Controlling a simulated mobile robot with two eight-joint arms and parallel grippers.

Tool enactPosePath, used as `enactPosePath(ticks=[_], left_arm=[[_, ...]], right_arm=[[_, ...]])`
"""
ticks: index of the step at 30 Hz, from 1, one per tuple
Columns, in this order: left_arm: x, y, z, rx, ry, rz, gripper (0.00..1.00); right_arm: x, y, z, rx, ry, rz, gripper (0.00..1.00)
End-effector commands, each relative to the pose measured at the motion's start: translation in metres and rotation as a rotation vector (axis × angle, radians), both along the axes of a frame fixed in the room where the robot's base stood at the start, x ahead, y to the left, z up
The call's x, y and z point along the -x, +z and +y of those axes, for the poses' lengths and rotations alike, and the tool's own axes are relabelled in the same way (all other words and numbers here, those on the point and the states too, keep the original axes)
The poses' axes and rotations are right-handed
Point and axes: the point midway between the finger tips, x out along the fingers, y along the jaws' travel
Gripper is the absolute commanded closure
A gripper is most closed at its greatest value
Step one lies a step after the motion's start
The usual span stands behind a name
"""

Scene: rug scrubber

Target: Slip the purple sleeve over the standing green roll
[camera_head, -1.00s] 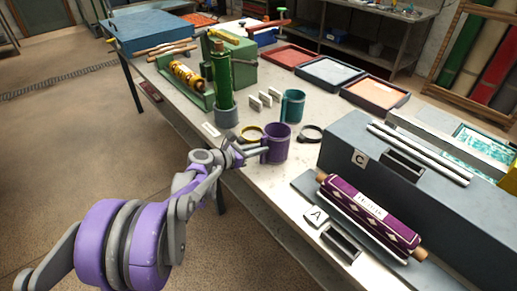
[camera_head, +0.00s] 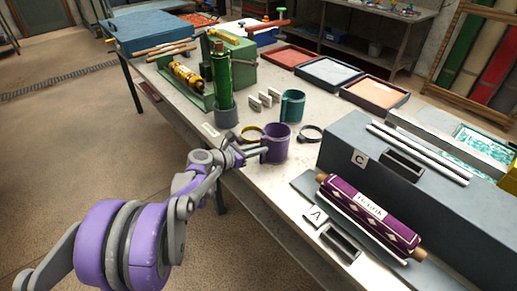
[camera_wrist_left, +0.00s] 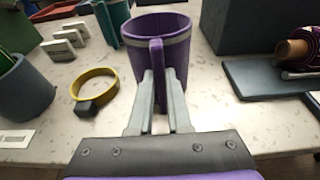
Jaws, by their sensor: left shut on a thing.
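The purple sleeve (camera_head: 275,142) is an open cup-like tube with a side handle, upright at the table's front edge. In the left wrist view the sleeve (camera_wrist_left: 181,52) shows a grey band below its rim. My left gripper (camera_head: 262,151) is shut on the sleeve's handle; its fingers (camera_wrist_left: 158,100) flank the handle in the wrist view. I cannot tell whether the sleeve's bottom touches the table. The green roll (camera_head: 222,76) stands upright in a grey holder (camera_head: 226,116), behind and left of the sleeve. My right gripper is not in view.
A teal sleeve (camera_head: 292,105) stands behind the purple one. A yellow ring (camera_head: 251,133) and a dark ring (camera_head: 311,134) lie either side. A grey box marked C (camera_head: 400,165) and a purple patterned roll (camera_head: 370,214) fill the right.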

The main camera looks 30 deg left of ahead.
Motion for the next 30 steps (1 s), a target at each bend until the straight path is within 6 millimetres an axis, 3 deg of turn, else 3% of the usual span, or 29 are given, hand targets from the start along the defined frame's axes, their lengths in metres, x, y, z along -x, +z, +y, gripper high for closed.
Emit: enactPosePath(ticks=[17,30], left_arm=[[0.000,0.002,0.000,0.000,0.000,0.000,1.00],[0.000,0.036,0.000,0.000,0.000,-0.001,1.00]], right_arm=[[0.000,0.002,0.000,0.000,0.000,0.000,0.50],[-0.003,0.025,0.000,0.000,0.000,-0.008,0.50]])
